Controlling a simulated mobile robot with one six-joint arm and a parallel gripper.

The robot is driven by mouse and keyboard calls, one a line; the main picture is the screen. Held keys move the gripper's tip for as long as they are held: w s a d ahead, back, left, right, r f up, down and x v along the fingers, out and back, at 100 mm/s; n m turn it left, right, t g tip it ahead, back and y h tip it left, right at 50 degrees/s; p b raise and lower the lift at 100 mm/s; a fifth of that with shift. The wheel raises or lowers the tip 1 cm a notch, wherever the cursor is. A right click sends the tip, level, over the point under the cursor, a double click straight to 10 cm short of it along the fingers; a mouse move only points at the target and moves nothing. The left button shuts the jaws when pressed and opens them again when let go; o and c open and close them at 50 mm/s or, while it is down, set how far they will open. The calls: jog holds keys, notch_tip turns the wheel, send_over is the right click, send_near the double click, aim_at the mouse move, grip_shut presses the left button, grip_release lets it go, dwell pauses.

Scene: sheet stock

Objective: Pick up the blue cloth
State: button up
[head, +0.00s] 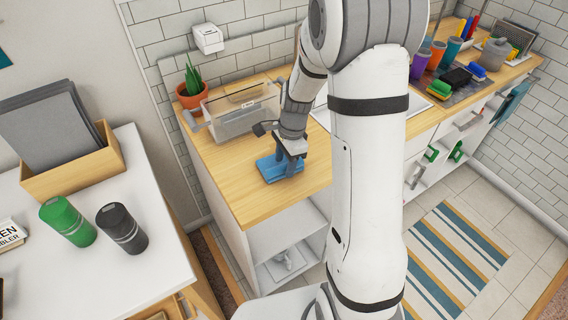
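The blue cloth (268,170) lies folded and flat on the wooden counter, near its left front part. My gripper (287,170) points down right over the cloth, with its fingers at or just above the cloth's right part. The fingers are small and partly merge with the cloth, so I cannot tell whether they are open or shut, or whether they touch it. My gripper hides part of the cloth.
A clear bin (243,115) stands behind the cloth, and a potted plant (192,88) stands at the counter's back left. Bare wooden counter (233,196) lies in front. At left, a white table (150,200) holds a green can (67,221) and a black can (122,229).

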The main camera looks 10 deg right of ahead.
aim_at(285, 163)
jog(key=c, duration=1)
notch_tip(285, 163, up, 10)
jog(key=shift+r+b, duration=0.1)
jog(key=shift+b, duration=0.35)
